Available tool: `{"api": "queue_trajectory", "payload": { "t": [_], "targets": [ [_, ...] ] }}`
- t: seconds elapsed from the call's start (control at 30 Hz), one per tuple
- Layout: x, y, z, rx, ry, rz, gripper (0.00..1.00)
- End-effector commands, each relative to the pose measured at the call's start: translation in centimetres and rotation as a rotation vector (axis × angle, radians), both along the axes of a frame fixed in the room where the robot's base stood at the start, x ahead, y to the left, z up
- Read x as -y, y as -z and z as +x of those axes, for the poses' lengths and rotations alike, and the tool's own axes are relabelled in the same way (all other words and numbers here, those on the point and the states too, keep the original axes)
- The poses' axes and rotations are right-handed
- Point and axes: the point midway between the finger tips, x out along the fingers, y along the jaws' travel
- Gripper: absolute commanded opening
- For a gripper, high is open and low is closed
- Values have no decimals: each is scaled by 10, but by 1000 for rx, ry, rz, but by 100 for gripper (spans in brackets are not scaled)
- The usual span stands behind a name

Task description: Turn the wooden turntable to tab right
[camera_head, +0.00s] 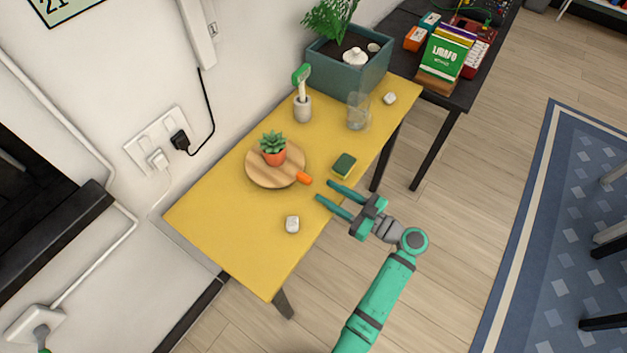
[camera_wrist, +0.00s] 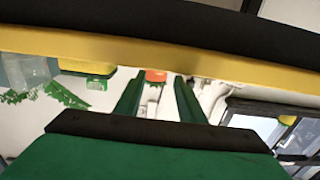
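The wooden turntable (camera_head: 262,178) is a round board on the yellow table, with a small succulent in an orange pot (camera_head: 275,155) standing on it. Its orange tab (camera_head: 304,178) sticks out at the disc's right edge, toward the lower right in the head view. In the wrist view the tab (camera_wrist: 156,76) shows between the fingers, past the table edge. My gripper (camera_head: 323,190) is open and empty, its green fingers pointing at the tab from the table's front side. A small gap separates the fingertips from the tab. The disc is not clearly visible in the wrist view.
A green and yellow sponge (camera_head: 344,165) lies just behind the fingers. A white object (camera_head: 292,224) lies near the front edge. A glass (camera_head: 358,111), a brush in a holder (camera_head: 303,108) and a planter (camera_head: 349,77) stand further back. The table's near left is clear.

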Motion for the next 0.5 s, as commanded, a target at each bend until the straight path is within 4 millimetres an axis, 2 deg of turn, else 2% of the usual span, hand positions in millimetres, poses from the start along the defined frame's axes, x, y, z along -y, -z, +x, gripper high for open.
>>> {"api": "queue_trajectory", "payload": {
  "t": [0.03, 0.2, 0.5],
  "targets": [
    [-9, 0, 6, 0, -4, 0, 36],
    [-30, 0, 22, 1, 0, 1, 36],
    [-49, 0, 37, 0, 5, 0, 36]
  ]
}}
